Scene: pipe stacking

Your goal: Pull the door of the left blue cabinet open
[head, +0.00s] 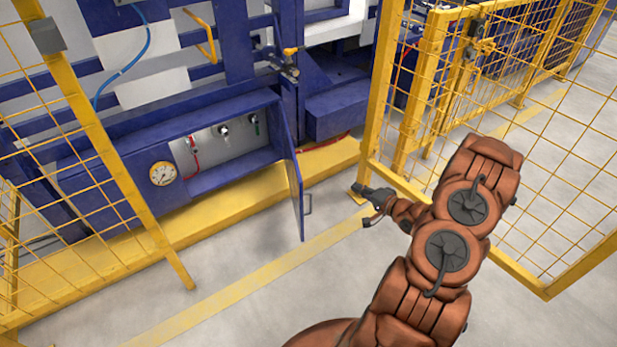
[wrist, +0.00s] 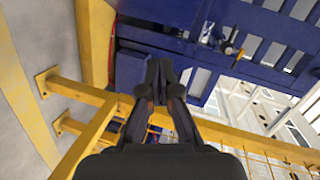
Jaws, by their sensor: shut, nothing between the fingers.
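The left blue cabinet (head: 150,152) is low on the machine, and its inside with valves shows. Its blue door (head: 291,183) stands swung outward at the cabinet's right end, seen nearly edge-on. A small handle (head: 308,204) is on the door's right face. My gripper (head: 368,197) is to the right of the handle, apart from it, near the foot of the yellow fence post. In the wrist view my gripper (wrist: 160,68) has its fingers together with nothing between them. I cannot make out the door in the wrist view.
A yellow mesh fence gate (head: 545,290) stands right of my arm, with a yellow post (head: 387,90) close behind my gripper. Another yellow fence post (head: 120,180) crosses the left side. A yellow step (head: 215,215) runs below the cabinet. The grey floor (head: 265,285) in front is clear.

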